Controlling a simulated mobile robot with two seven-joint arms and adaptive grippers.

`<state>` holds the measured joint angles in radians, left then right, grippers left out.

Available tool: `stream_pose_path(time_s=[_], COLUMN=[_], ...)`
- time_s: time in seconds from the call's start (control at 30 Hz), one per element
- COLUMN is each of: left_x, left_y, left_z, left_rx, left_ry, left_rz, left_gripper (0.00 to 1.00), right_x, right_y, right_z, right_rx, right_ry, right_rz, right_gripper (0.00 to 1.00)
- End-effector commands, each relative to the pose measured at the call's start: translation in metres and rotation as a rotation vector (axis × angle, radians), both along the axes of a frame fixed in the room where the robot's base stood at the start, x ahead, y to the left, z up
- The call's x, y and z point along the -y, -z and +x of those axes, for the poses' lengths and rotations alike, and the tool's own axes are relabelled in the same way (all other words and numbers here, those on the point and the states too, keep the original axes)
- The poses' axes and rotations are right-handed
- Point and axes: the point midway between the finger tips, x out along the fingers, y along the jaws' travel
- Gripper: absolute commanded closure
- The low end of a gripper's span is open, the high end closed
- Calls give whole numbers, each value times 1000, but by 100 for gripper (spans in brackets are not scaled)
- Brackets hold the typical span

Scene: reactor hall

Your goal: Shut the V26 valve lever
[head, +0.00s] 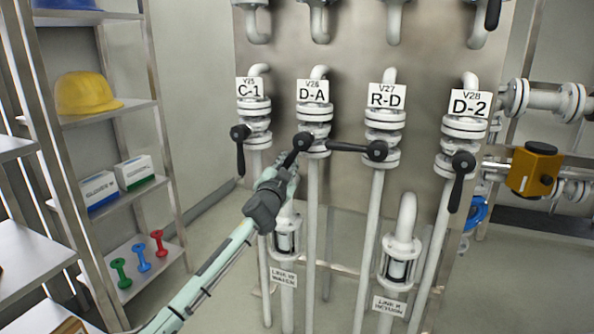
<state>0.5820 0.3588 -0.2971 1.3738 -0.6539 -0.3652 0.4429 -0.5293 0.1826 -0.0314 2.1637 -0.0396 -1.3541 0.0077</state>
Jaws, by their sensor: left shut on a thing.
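The V26 valve sits on the white pipe under the sign marked V26 D-A (313,92). Its black lever (302,141) shows a round hub, with a short part running down and left into my gripper. My left gripper (291,163) is shut on this lever just below the hub and hides most of it. My left arm comes in from the lower left. My right gripper is not in view.
The V27 lever (345,148) lies level, pointing left towards V26. The V25 lever (240,155) and V28 lever (458,185) hang down on either side. A metal shelf (138,188) with a yellow helmet (86,93) and boxes stands at left.

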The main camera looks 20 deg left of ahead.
Motion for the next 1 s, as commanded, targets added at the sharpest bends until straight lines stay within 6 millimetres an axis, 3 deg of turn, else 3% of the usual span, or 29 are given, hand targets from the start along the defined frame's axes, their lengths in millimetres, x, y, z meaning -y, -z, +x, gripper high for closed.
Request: stream_pose_path(time_s=[0.1, 0.47, 1.0], left_x=[-14, -31, -38], left_y=[-10, -34, -65], left_z=[0, 1, 1], left_rx=[8, 20, 35], left_ry=[-12, -15, -18], left_rz=[120, 461, 863], left_gripper=[100, 100, 100], right_x=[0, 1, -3], right_y=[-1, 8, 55], right_z=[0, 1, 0], right_rx=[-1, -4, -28], right_ry=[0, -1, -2], right_rz=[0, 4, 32], right_gripper=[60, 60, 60])
